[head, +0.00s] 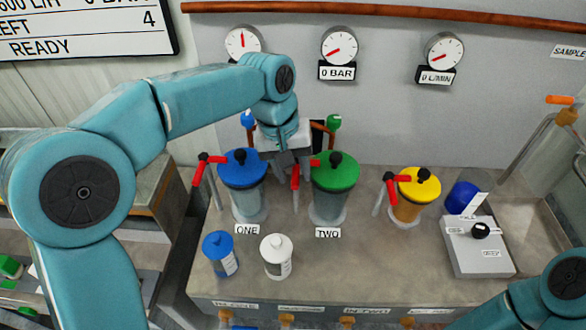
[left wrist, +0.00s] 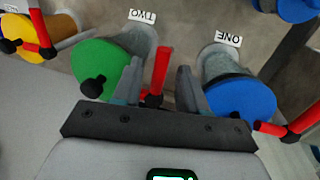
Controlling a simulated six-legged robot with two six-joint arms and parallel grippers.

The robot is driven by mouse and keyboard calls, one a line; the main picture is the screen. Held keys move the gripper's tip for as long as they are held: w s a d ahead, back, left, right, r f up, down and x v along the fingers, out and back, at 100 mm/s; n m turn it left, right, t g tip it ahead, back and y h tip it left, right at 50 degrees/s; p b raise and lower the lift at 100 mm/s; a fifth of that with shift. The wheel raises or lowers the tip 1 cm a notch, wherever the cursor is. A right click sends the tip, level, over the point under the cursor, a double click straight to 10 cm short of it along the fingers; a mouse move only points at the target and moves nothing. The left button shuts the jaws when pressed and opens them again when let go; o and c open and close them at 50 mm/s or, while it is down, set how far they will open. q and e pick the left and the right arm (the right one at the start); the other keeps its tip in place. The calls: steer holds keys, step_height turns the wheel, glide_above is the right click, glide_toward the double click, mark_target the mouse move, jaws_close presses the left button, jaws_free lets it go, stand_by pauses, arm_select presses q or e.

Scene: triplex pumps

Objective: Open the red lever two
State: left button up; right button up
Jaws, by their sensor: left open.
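The red lever two (head: 296,178) stands at the left side of the green-lidded pump (head: 335,172), above the TWO label (head: 328,232). My left gripper (head: 291,170) reaches down over it from behind and hides part of it. In the left wrist view the lever's red handle (left wrist: 162,68) shows between the two fingers of my left gripper (left wrist: 159,75), which are open on either side. I cannot tell whether a finger touches it. My right gripper is out of view; only part of my right arm shows at the bottom right.
The blue-lidded pump (head: 243,170) with its red lever (head: 204,168) stands left, close to the gripper. The yellow-lidded pump (head: 416,190) stands right. A blue bottle (head: 220,254) and a white bottle (head: 277,257) stand in front. Gauges (head: 340,46) hang on the wall behind.

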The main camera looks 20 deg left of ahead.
arm_select(q)
jaws_close()
steer(key=shift+w+a+r+m+g+y+p, duration=0.1)
steer(key=shift+w+a+m+g+p, duration=0.4)
steer(key=shift+m+p, duration=1.25)
steer(key=shift+w+a+f+m+g+y+p, duration=0.15)
steer(key=shift+a+m+p, duration=1)
steer(key=shift+m, duration=1.05)
steer(key=shift+w+a+r+m+g+y+p, duration=0.15)
steer(key=shift+a+m+g+p, duration=0.25)
steer(key=shift+m+p, duration=1.45)
steer(key=shift+a+m, duration=0.1)
steer(key=shift+m, duration=0.2)
